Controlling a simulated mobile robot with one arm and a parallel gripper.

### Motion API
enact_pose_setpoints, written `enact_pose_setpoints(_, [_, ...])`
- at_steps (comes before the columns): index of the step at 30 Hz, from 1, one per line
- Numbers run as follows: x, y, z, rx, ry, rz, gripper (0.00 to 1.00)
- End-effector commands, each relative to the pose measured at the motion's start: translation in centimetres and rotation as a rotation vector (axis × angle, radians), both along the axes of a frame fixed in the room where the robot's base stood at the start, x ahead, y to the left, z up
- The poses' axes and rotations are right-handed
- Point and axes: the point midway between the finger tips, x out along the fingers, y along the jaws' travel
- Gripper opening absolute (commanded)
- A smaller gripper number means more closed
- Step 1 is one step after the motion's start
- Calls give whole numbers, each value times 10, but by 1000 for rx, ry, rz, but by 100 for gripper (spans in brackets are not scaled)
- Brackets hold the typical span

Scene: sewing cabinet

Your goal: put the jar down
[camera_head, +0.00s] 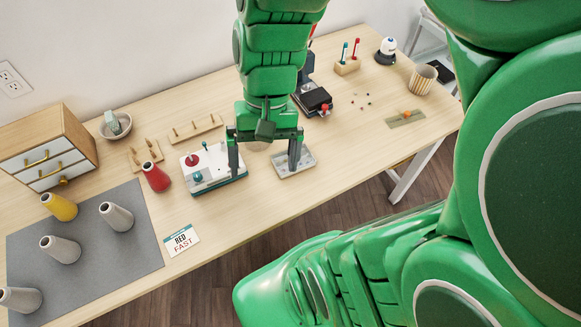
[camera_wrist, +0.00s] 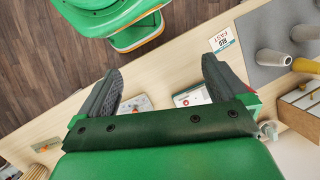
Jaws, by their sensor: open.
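My gripper (camera_head: 265,158) hangs over the middle of the table with its two fingers spread wide. It also shows in the wrist view (camera_wrist: 160,82), open, with nothing between the fingers. I cannot make out a thing that is clearly a jar. A white box with a red knob (camera_head: 213,167) lies by the left finger in the head view. A shallow grey tray (camera_head: 305,165) lies by the right finger; its far part is hidden behind that finger. A striped tan cup (camera_head: 423,79) stands at the far right of the table, away from my gripper.
A red cone (camera_head: 156,177) stands left of the white box. A yellow cone (camera_head: 59,206) and several grey cones stand on a grey mat (camera_head: 110,265). A card (camera_head: 181,240) lies near the front edge. A small drawer cabinet (camera_head: 45,150) stands at the left.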

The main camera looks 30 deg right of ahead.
Motion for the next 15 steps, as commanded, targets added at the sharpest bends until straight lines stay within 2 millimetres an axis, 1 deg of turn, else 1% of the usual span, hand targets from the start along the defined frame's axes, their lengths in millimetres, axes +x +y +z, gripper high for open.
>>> enact_pose_setpoints(1, [-8,-1,3,-25,-19,41,100])
enact_pose_setpoints(6, [-33,-10,11,-102,-71,168,100])
enact_pose_setpoints(10, [-46,-18,16,-151,-106,235,100])
enact_pose_setpoints(15, [-53,-23,19,-180,-125,280,100])
